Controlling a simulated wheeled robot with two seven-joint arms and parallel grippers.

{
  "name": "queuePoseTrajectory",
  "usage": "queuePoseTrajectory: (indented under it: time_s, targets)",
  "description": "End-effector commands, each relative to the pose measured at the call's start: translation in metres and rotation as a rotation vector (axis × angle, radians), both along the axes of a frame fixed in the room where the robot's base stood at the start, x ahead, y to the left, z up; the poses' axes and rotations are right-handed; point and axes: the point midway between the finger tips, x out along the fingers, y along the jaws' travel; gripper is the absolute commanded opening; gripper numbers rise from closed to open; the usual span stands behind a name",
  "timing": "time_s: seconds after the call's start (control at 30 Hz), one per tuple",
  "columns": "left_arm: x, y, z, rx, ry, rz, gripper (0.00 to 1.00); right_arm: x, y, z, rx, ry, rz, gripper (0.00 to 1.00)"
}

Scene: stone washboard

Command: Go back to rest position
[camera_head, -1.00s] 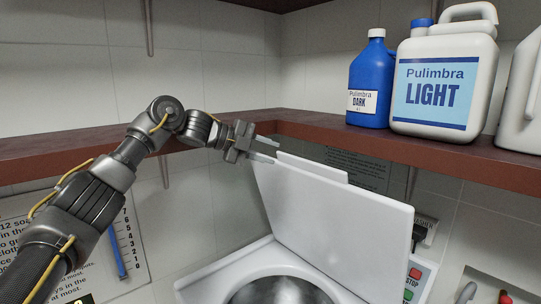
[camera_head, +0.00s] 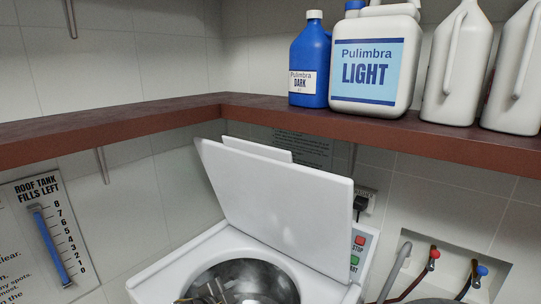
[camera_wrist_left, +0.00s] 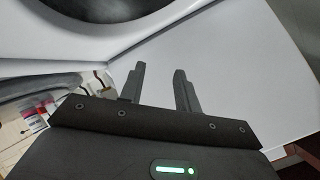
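My left gripper (camera_head: 214,292) shows only in part at the bottom edge of the head view, in front of the washer's round metal drum (camera_head: 262,277). In the left wrist view its two fingers (camera_wrist_left: 160,69) are apart with nothing between them. White washer casing (camera_wrist_left: 225,55) lies beyond the fingertips, and the dark drum opening (camera_wrist_left: 75,8) is at the top left. The washer's white lid (camera_head: 285,205) stands open and tilted back. My right gripper is in neither view.
A reddish-brown shelf (camera_head: 400,132) runs along both walls above the washer. It holds a blue bottle (camera_head: 309,62), a white LIGHT jug (camera_head: 372,60) and plain white jugs (camera_head: 457,65). Red and blue taps (camera_head: 434,254) sit in a wall recess at the right.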

Motion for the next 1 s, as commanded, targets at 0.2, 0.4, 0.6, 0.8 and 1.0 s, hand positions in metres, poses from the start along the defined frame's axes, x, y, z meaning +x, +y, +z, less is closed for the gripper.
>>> queuePoseTrajectory:
  time_s: [0.2, 0.4, 0.6, 0.8, 1.0]
  targets:
    - [-0.125, 0.06, -0.077, -0.118, 0.34, 0.373, 0.33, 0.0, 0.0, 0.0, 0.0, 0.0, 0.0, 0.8]
    - [-0.218, 0.103, -0.108, -0.162, 0.571, 0.619, 0.33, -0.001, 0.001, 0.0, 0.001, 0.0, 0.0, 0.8]
    - [-0.284, 0.127, -0.118, -0.178, 0.723, 0.766, 0.33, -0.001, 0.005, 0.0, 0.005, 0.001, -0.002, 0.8]
    - [-0.34, 0.144, -0.12, -0.191, 0.848, 0.892, 0.33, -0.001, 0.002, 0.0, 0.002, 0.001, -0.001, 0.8]
    - [-0.348, 0.148, -0.159, -0.186, 0.899, 0.933, 0.33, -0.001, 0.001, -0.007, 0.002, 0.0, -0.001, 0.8]
